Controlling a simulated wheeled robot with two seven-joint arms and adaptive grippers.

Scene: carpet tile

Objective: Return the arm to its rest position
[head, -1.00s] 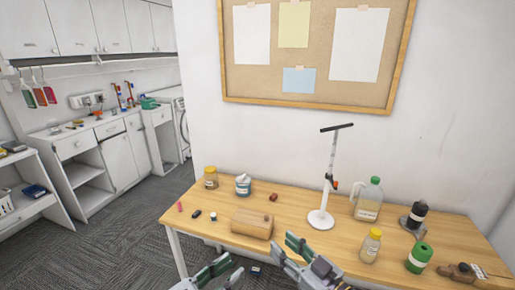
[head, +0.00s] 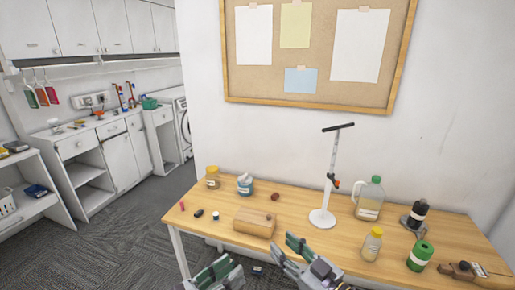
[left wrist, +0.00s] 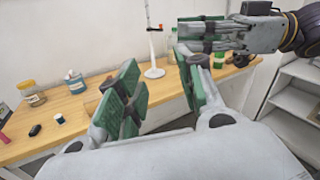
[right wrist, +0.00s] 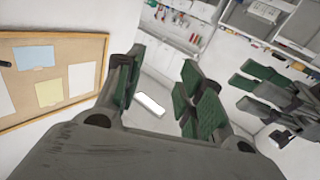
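My left gripper (head: 217,271) is at the bottom of the head view, in front of the table's near edge. In the left wrist view (left wrist: 157,85) its two green-padded fingers stand apart with nothing between them. My right gripper (head: 293,250) is just to its right in the head view, near the table's front edge. In the right wrist view (right wrist: 160,90) its green-padded fingers are also apart and empty. The right gripper also shows at the top right of the left wrist view. Neither gripper holds anything.
The wooden table (head: 290,222) carries a wooden block (head: 254,223), a white stand (head: 323,218), a green-capped jug (head: 369,199), a yellow-capped bottle (head: 372,244), a green roll (head: 420,255) and several small items. A corkboard (head: 320,98) hangs behind. Carpet (head: 110,250) is open at left.

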